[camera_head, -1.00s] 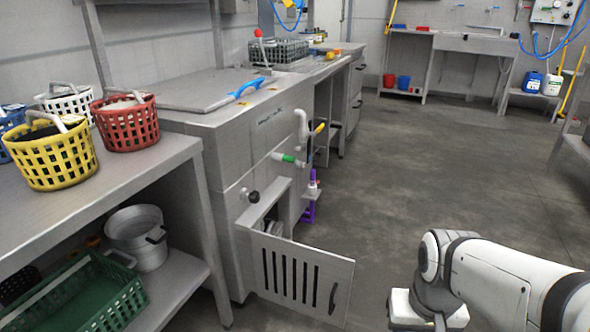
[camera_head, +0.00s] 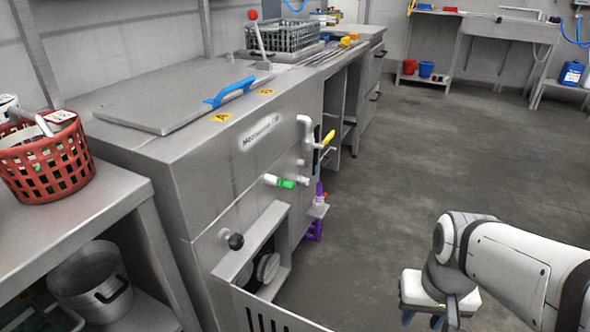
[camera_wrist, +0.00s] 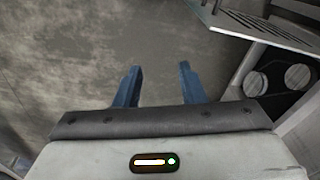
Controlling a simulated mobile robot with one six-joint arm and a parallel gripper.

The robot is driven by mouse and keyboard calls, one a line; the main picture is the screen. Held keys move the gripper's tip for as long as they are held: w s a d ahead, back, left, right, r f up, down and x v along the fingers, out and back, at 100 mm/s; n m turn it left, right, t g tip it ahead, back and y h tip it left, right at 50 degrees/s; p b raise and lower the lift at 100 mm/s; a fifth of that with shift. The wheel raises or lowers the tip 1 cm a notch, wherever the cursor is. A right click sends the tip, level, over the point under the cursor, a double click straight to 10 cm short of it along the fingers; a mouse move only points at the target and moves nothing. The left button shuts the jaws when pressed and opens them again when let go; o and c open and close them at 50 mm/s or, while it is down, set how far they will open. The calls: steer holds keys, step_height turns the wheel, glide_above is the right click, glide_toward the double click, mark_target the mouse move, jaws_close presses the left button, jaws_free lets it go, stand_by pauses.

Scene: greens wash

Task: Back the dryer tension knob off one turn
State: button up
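A black ball knob (camera_head: 236,241) on a short pale stem sticks out of the steel machine's front (camera_head: 190,200). Below and right of it, an open compartment (camera_head: 262,265) shows pale round parts in the head view. The wrist view shows two pale discs (camera_wrist: 298,77) in a dark recess at the right. I cannot tell which part is the dryer tension knob. My gripper (camera_wrist: 160,85) is open and empty, its blue fingers apart over the floor. In the head view it is at the lower right, well away from the machine.
The slotted door (camera_head: 265,315) hangs open in front of the compartment and also shows in the wrist view (camera_wrist: 265,25). A green-tipped valve (camera_head: 280,182) and a yellow-handled pipe (camera_head: 328,138) stick out from the front. A red basket (camera_head: 45,160) stands on the left table. The floor at right is clear.

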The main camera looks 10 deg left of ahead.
mark_target(241, 244)
steer(key=shift+w, duration=0.15)
steer(key=shift+o, duration=1.4)
steer(key=shift+w, duration=0.45)
steer(key=shift+o, duration=1)
steer(key=w+a+n+t+p, duration=0.1)
steer(key=w+n+t+p, duration=0.1)
steer(key=w, duration=0.5)
steer(key=w+a+f+n+t+p, duration=0.1)
steer(key=w+n+t+p, duration=0.1)
steer(key=w, duration=0.4)
steer(key=shift+w+a+p, duration=0.4)
steer(key=shift+p, duration=0.15)
steer(key=w+a+f+n+t+y+p, duration=0.25)
steer(key=w+a+n, duration=0.2)
steer(key=a, duration=0.25)
steer(key=w+a+f+n+t+y+p, duration=0.1)
steer(key=w+a+n+y+p, duration=0.3)
steer(key=a, duration=0.4)
steer(key=s+a+n+g+y+p, duration=0.4)
steer(key=s+a+y+p, duration=0.2)
steer(key=s+a+y, duration=0.65)
steer(key=shift+m+h, duration=0.25)
steer(key=shift+h, duration=0.55)
steer(key=x, duration=0.3)
steer(key=w+x, duration=0.1)
steer(key=x, duration=0.2)
steer(key=b+x, duration=0.1)
steer(key=x, duration=0.2)
steer(key=shift+w+f, duration=0.3)
steer(key=shift+f, duration=0.05)
